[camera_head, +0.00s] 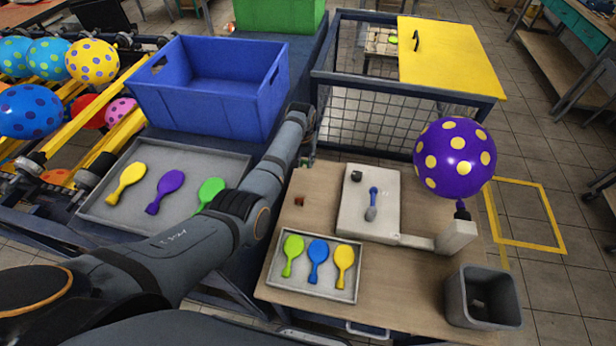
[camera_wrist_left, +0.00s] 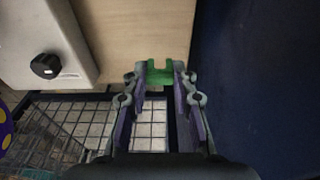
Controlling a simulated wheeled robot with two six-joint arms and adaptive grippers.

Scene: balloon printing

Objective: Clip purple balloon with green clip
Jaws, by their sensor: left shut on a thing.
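The purple balloon (camera_head: 455,158) with yellow dots is upright on the nozzle of a white stand (camera_head: 457,236) at the right of the wooden table. A sliver of it shows at the left edge of the left wrist view (camera_wrist_left: 4,128). My left gripper (camera_head: 308,160) is over the table's far left edge, well left of the balloon. In the left wrist view my left gripper (camera_wrist_left: 160,76) is shut on a green clip (camera_wrist_left: 159,72) between its fingertips. The clip cannot be made out in the head view. My right gripper is not in view.
A small tray (camera_head: 300,290) holds green, blue and yellow flat balloons. A grey bin (camera_head: 482,298) stands front right. A yellow-lidded mesh cage (camera_head: 450,62) stands behind; a blue crate (camera_head: 200,105) stands left.

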